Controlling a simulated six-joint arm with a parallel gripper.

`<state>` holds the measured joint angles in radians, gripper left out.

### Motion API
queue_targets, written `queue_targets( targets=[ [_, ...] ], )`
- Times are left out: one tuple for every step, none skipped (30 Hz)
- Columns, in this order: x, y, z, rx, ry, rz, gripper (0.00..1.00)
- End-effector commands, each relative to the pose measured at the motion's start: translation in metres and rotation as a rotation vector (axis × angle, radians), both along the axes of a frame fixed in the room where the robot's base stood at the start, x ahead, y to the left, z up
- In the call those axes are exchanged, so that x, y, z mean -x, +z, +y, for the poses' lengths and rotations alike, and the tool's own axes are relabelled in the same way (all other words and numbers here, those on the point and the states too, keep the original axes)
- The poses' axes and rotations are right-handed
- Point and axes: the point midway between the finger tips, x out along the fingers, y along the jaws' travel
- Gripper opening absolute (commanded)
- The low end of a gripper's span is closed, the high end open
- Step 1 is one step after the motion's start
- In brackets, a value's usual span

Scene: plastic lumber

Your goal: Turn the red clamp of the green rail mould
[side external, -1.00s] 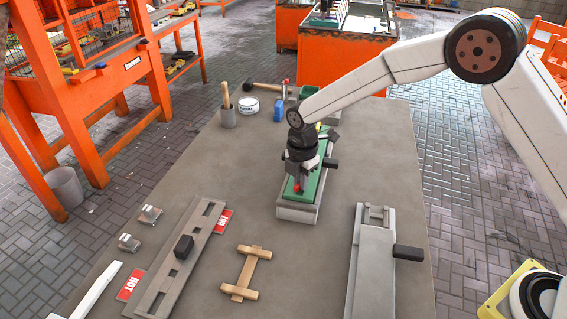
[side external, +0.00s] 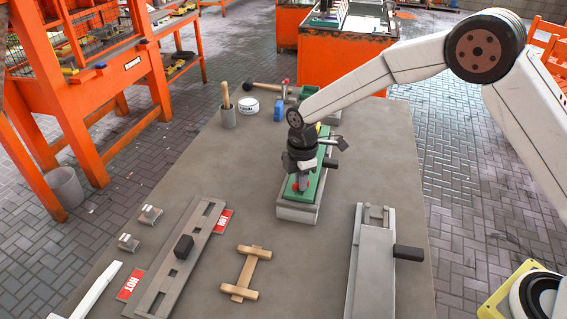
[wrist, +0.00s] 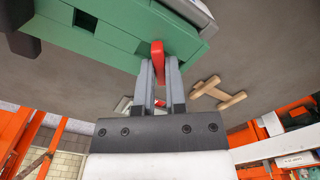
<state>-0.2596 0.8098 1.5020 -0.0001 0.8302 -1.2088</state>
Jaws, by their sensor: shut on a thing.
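The green rail mould (side external: 317,186) sits on a grey base block in the middle of the table in the side view. It fills the top of the wrist view (wrist: 110,40). The red clamp (wrist: 157,58) is at the mould's near end. My gripper (wrist: 159,75) is shut on the red clamp, with one grey finger on each side of it. In the side view my gripper (side external: 303,180) points down over the near end, and only small bits of red show beside its fingers.
A grey slotted rail (side external: 180,262) with a black block lies front left, between HOT and red sign plates. A wooden piece (side external: 247,272) lies front centre. A grey fixture with a black handle (side external: 408,252) stands front right. Hammer, cup and tin stand at the back.

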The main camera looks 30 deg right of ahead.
Motion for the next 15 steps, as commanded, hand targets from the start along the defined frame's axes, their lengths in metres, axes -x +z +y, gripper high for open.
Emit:
queue_targets(
  targets=[
    [-0.0006, 0.0012, 0.0003, -0.001, -0.028, -0.002, 0.0],
    [-0.0006, 0.0012, 0.0003, -0.001, -0.047, -0.002, 0.0],
    [-0.0006, 0.0012, 0.0003, -0.001, -0.077, -0.002, 0.0],
    [-0.0006, 0.0012, 0.0003, -0.001, -0.1, -0.002, 0.0],
    [-0.0006, 0.0012, 0.0003, -0.001, -0.123, -0.002, 0.0],
    [-0.0006, 0.0012, 0.0003, -0.001, -0.154, -0.002, 0.0],
    [-0.0006, 0.0012, 0.0003, -0.001, -0.176, -0.002, 0.0],
    [-0.0006, 0.0012, 0.0003, -0.001, -0.199, -0.002, 0.0],
    [-0.0006, 0.0012, 0.0004, -0.001, -0.23, -0.002, 0.0],
    [-0.0006, 0.0012, 0.0004, -0.001, -0.253, -0.002, 0.0],
    [-0.0006, 0.0012, 0.0004, -0.001, -0.273, -0.002, 0.0],
    [-0.0006, 0.0012, 0.0004, -0.001, -0.299, -0.002, 0.0],
    [-0.0006, 0.0012, 0.0004, -0.001, -0.317, -0.002, 0.0],
    [-0.0006, 0.0012, 0.0004, -0.002, -0.331, -0.002, 0.0],
    [-0.0006, 0.0013, 0.0004, -0.002, -0.347, -0.002, 0.0]
  ],
)
